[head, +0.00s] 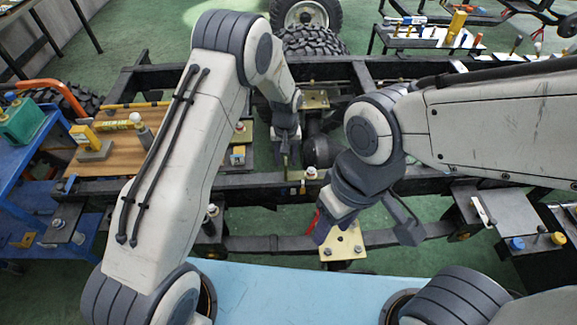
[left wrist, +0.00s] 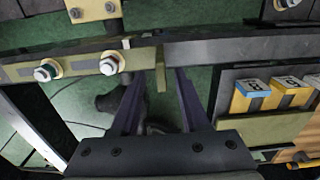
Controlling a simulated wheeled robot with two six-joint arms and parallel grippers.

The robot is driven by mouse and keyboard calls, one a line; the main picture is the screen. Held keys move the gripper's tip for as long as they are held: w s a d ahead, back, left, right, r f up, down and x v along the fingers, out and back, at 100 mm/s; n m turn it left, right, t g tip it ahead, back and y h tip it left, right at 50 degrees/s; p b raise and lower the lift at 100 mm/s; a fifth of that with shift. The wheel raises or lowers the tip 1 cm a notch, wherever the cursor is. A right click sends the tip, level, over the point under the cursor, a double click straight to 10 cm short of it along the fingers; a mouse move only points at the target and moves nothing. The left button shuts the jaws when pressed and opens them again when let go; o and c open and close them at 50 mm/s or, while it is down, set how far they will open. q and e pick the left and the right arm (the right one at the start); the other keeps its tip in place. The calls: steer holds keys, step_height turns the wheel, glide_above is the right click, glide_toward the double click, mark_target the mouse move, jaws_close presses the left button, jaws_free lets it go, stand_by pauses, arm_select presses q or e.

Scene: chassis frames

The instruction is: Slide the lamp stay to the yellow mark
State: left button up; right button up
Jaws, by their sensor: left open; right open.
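I cannot tell for sure which part is the lamp stay. An olive bar with two white-capped bolts (left wrist: 85,66) lies along the dark frame rail in the left wrist view. A narrow olive tab (left wrist: 160,76) hangs at its right end, between the tips of my left gripper (left wrist: 153,78). I cannot tell whether they touch. In the head view my left gripper (head: 287,152) points down inside the chassis frame, largely hidden by its wrist. My right gripper (head: 364,226) is open over the near rail, beside a cream plate with bolts (head: 343,244). No yellow mark is clearly visible.
A wooden board with yellow parts (head: 105,150) lies on the frame's left side. A blue cart (head: 30,160) stands at the far left. Blue and yellow blocks (left wrist: 252,94) sit on a ledge right of my left gripper. Dark rails and a tyre (head: 312,40) surround the space.

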arm_select(q)
step_height(320, 180, up, 6)
steer(key=shift+d+r+b, duration=0.1)
steer(key=shift+b, duration=0.2)
stand_by(0.3)
